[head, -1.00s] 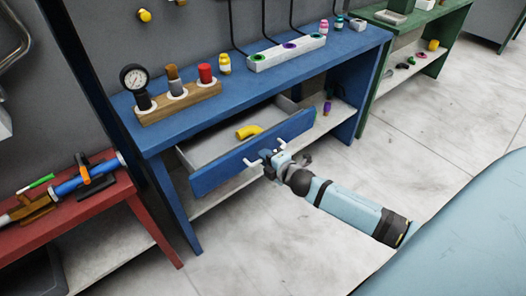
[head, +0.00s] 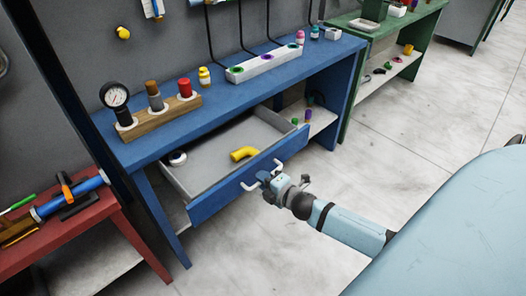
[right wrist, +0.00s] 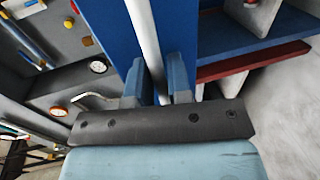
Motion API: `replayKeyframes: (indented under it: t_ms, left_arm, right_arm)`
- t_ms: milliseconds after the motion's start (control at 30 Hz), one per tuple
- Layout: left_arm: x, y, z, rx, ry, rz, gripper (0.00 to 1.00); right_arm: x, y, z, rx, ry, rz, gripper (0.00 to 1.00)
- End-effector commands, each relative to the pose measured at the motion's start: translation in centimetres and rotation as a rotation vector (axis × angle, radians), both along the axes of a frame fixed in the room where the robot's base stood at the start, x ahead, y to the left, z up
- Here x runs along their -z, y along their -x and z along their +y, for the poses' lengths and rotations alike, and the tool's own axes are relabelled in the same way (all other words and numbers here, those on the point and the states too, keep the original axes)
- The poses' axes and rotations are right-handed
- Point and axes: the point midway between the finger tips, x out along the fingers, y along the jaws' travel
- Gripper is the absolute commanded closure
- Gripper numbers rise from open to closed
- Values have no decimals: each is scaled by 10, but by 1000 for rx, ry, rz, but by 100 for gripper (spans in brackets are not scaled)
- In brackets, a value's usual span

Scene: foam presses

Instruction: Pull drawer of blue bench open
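The blue bench (head: 228,108) stands in the middle of the head view. Its drawer (head: 222,196) is slid well out, with the grey inside showing. A yellow bent pipe (head: 243,154) and a small white-and-dark round part (head: 177,158) lie in it. My right gripper (head: 270,178) is at the drawer front, on the white handle (head: 250,186). In the right wrist view, the white handle bar (right wrist: 147,38) runs between my two fingers (right wrist: 157,84), which close on both its sides. My left gripper is not in view.
A red bench (head: 82,238) with tools stands at the left, and a green bench (head: 350,100) at the back right. On the blue bench are a wooden block with a gauge (head: 160,118) and a white block (head: 262,66). Bare floor lies in front.

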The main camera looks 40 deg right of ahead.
Motion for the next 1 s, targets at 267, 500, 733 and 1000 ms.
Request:
replayKeyframes:
  t_ms: [267,500,733,1000]
  left_arm:
    - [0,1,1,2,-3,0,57]
    - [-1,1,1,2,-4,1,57]
    - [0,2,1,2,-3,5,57]
    - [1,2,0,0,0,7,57]
  right_arm:
    - [0,0,0,0,0,0,64]
    - [-2,13,0,-1,-1,2,64]
    - [-11,58,-4,-1,-1,3,64]
    - [-23,110,-9,1,-1,2,64]
